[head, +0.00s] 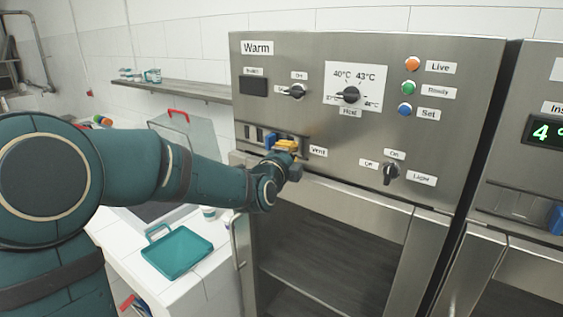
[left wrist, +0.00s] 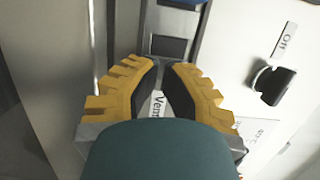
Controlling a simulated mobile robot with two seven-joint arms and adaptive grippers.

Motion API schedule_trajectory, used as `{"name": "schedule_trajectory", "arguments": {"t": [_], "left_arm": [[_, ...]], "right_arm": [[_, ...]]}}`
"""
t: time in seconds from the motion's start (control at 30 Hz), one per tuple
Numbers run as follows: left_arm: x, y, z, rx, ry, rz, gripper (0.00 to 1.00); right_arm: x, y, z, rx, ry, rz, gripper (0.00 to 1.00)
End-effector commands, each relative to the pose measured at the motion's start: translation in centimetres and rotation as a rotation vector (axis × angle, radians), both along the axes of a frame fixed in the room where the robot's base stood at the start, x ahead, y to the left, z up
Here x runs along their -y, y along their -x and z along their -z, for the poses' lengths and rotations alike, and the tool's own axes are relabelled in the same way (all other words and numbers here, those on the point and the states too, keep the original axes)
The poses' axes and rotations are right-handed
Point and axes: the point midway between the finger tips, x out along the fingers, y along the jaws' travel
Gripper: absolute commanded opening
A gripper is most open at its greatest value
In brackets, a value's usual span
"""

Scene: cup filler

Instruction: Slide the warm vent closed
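The Warm cabinet's vent is a metal strip (head: 251,131) with dark slots, below the Power window on the panel. Its blue handle (head: 271,141) sits along the strip, with dark slots showing to its left. In the left wrist view a blue edge (left wrist: 186,3) shows at the top, beyond the slots (left wrist: 171,47). My left gripper (head: 288,146) is in front of the strip, just right of the blue handle. Its yellow fingers (left wrist: 160,66) have their tips together with nothing seen between them, over the Vent label. Contact with the handle cannot be told. My right gripper is not in view.
Below is a cabinet door with a handle (head: 238,242). A teal tray (head: 177,252) lies on the white counter at left. A second cabinet (head: 525,180) stands at right.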

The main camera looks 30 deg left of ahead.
Motion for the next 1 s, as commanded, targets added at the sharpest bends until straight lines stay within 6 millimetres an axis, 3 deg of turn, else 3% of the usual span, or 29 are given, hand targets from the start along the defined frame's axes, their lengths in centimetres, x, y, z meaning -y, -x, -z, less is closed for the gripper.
{"name": "schedule_trajectory", "arguments": {"t": [0.3,0.77,1.0], "left_arm": [[-3.6,-0.6,0.0,0.000,0.000,-0.001,0.00],[-4.1,-0.6,0.0,-0.001,0.000,0.000,0.00],[-5.0,-0.6,0.2,0.002,0.000,-0.001,0.00]], "right_arm": [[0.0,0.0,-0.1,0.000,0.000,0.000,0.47],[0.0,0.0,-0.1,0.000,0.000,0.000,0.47],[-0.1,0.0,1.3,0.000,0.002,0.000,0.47]]}}
